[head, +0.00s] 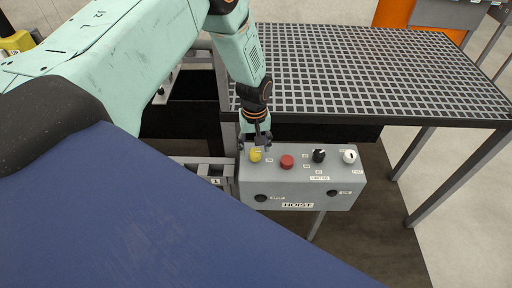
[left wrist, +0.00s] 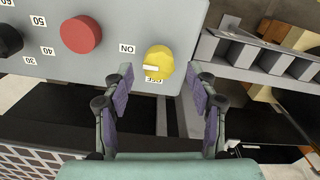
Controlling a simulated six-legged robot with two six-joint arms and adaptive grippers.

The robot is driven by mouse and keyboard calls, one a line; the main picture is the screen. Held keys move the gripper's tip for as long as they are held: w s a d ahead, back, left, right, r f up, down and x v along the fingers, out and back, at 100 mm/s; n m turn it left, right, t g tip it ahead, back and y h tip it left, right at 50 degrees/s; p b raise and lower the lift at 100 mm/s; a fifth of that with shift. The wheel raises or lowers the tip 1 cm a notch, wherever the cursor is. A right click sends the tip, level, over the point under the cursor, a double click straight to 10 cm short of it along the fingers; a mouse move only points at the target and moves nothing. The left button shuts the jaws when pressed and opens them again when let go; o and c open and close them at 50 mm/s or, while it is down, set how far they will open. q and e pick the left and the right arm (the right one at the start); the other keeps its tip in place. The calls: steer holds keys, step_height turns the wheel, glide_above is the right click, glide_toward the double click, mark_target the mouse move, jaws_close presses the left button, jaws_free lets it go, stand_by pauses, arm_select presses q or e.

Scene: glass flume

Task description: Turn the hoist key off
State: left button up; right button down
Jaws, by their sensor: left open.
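The hoist box, a grey panel marked HOIST (head: 300,190), stands in front of the grating. A yellow knob with ON and OFF labels, seemingly the hoist key, sits at its left end (head: 255,156) and shows close up in the left wrist view (left wrist: 159,61). My left gripper (head: 257,143) is open just at the knob. In the left wrist view its fingertips (left wrist: 162,76) stand either side of the knob, with gaps visible. My right gripper is not in view.
On the same panel are a red button (head: 287,162), a black knob (head: 319,156) and a white knob (head: 349,157). A grated table (head: 360,75) stands behind the box. A metal rail (head: 205,168) runs left of it.

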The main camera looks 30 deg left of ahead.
arm_select(q)
steer(key=shift+w+d+f, duration=0.1)
steer(key=shift+w+f, duration=0.25)
steer(key=shift+f, duration=0.65)
steer(key=shift+s+a, duration=0.3)
steer(key=shift+s, duration=0.05)
steer(key=shift+r, duration=0.2)
steer(key=shift+c, duration=0.4)
steer(key=shift+w+d+f, duration=0.1)
steer(key=shift+w+d, duration=0.15)
steer(key=shift+d, duration=0.1)
steer(key=c, duration=0.4)
steer(key=shift+a, duration=0.3)
steer(key=c, duration=0.5)
steer(key=shift+d, duration=0.15)
steer(key=shift+c, duration=0.8)
